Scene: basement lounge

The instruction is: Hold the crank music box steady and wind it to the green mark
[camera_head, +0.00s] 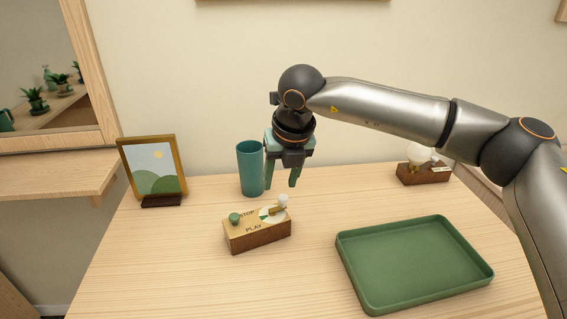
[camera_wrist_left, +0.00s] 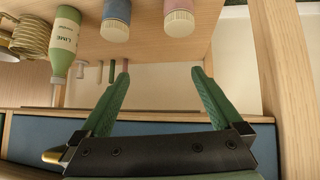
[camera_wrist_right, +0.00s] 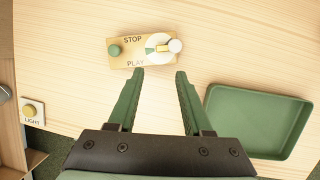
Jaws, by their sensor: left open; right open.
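The crank music box (camera_head: 257,231) is a small wooden box on the table, with STOP and PLAY printed on its top. It has a green knob (camera_head: 234,218) at its left and a dial with a green sector and a white-knobbed crank (camera_head: 282,202) at its right. My right gripper (camera_head: 281,184) is open and empty above and behind the box. In the right wrist view the music box (camera_wrist_right: 126,61) lies just beyond the open fingers (camera_wrist_right: 158,75). My left gripper (camera_wrist_left: 160,72) is open and empty in the left wrist view, facing shelves; the head view does not show it.
A teal cup (camera_head: 250,170) stands close behind the box, beside my right gripper. A green tray (camera_head: 414,262) lies at the right. A picture frame (camera_head: 154,172) stands at the left and a wooden-based object (camera_head: 424,168) at the back right. The table's front left is clear.

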